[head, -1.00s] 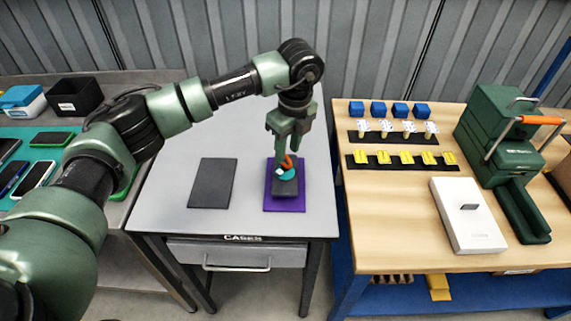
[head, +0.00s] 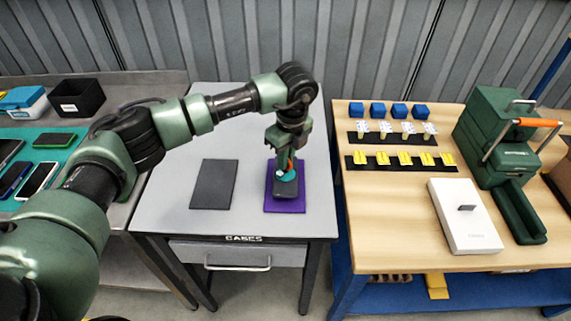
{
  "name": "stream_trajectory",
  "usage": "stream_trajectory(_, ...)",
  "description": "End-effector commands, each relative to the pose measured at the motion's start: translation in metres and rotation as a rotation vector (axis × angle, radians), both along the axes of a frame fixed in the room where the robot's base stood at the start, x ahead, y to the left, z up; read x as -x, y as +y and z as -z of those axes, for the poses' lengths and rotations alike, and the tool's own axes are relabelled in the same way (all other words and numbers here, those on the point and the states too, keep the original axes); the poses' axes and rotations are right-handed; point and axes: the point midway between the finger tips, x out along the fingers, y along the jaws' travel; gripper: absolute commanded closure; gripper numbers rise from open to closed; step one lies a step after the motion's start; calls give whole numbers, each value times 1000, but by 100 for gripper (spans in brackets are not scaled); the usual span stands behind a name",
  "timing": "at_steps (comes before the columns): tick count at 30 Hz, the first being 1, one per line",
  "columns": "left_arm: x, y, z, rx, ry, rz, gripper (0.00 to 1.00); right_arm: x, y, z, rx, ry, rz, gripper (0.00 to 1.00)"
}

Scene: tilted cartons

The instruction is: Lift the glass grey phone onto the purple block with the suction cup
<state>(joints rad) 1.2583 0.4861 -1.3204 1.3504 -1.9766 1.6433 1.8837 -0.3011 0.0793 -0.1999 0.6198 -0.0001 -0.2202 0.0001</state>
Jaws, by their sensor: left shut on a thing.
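My left gripper (head: 285,152) is above the middle table, shut on the suction cup (head: 286,174), which shows orange and teal parts. The fingers partly hide the cup. Directly below the cup is a dark grey phone (head: 287,189), over the purple block (head: 285,208). The block's purple edges show around the phone. I cannot tell whether the phone rests on the block or hangs just above it. My right gripper is out of view.
A flat dark grey slab (head: 213,184) lies left of the purple block. Several phones lie on a teal mat (head: 62,139) at the left. The wooden table (head: 390,220) at the right bears blue blocks, black strips, a white box (head: 464,216) and a green machine (head: 502,137).

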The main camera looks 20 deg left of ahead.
Motion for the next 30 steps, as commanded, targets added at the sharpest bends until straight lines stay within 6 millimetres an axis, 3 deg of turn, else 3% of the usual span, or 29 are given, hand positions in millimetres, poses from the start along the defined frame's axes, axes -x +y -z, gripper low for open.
stream_trajectory(5, -1, 0, -8, 2, -3, -1, 100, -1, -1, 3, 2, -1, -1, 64)
stream_trajectory(10, -1, 0, -30, 2, -5, 1, 100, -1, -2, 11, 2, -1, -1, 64)
stream_trajectory(24, -1, -1, -157, 1, -4, -1, 100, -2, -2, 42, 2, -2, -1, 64)
stream_trajectory(30, -1, 0, -190, -1, -3, -1, 100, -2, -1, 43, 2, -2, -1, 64)
